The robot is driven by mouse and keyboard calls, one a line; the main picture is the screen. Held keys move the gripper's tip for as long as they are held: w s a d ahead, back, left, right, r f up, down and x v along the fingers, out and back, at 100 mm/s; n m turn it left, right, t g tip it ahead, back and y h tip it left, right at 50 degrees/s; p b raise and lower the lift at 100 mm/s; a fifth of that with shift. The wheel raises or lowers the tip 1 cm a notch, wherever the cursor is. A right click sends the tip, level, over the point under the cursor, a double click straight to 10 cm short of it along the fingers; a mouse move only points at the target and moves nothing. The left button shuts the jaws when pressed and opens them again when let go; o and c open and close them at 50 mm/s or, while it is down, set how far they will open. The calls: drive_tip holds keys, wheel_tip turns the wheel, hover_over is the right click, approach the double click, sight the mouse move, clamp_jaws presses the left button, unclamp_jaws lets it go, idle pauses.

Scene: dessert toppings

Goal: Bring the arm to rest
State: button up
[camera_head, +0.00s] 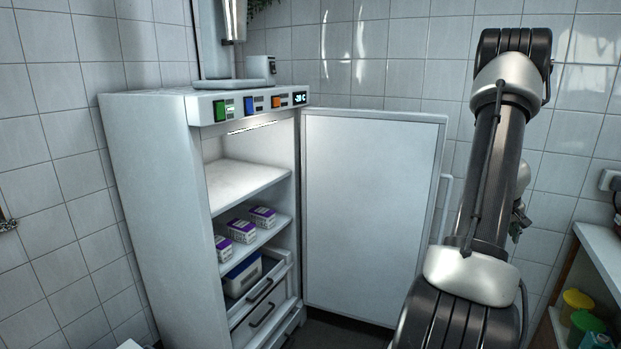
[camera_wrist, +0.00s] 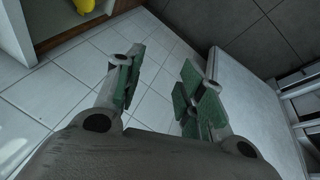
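My gripper (camera_wrist: 161,90) shows in the wrist view with its two green-padded fingers apart and nothing between them. It hangs above the pale tiled floor. In the head view my arm is folded upright at the right, and most of my gripper is hidden behind it; a small dark part (camera_head: 519,222) shows at the arm's right edge. The white freezer cabinet (camera_head: 150,180) stands left of my arm. Its door (camera_head: 370,215) is swung open to the right, behind my arm.
Several purple-and-white boxes (camera_head: 243,231) sit on a freezer shelf, above drawers (camera_head: 262,312). A blue-and-white container (camera_head: 243,276) is in the upper drawer. A shelf unit (camera_head: 600,240) with coloured tubs (camera_head: 577,303) stands at the right. Tiled walls close the back.

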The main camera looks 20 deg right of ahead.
drive_tip(key=s+a+r+n+t+y, duration=0.1)
drive_tip(key=a+r, duration=0.6)
drive_tip(key=a, duration=1)
drive_tip(key=s+a+r+n+t+y, duration=0.1)
drive_tip(key=a+r, duration=0.7)
drive_tip(key=a, duration=0.9)
drive_tip(key=s+a+r+n+t+y, duration=0.1)
drive_tip(key=s+a+r+n, duration=0.3)
drive_tip(key=a, duration=1.3)
wheel_tip(320, 180, up, 4)
drive_tip(key=shift+s+a+f+n+y, duration=0.1)
drive_tip(key=shift+s+a+n+y, duration=0.15)
drive_tip(key=shift+s+y, duration=0.5)
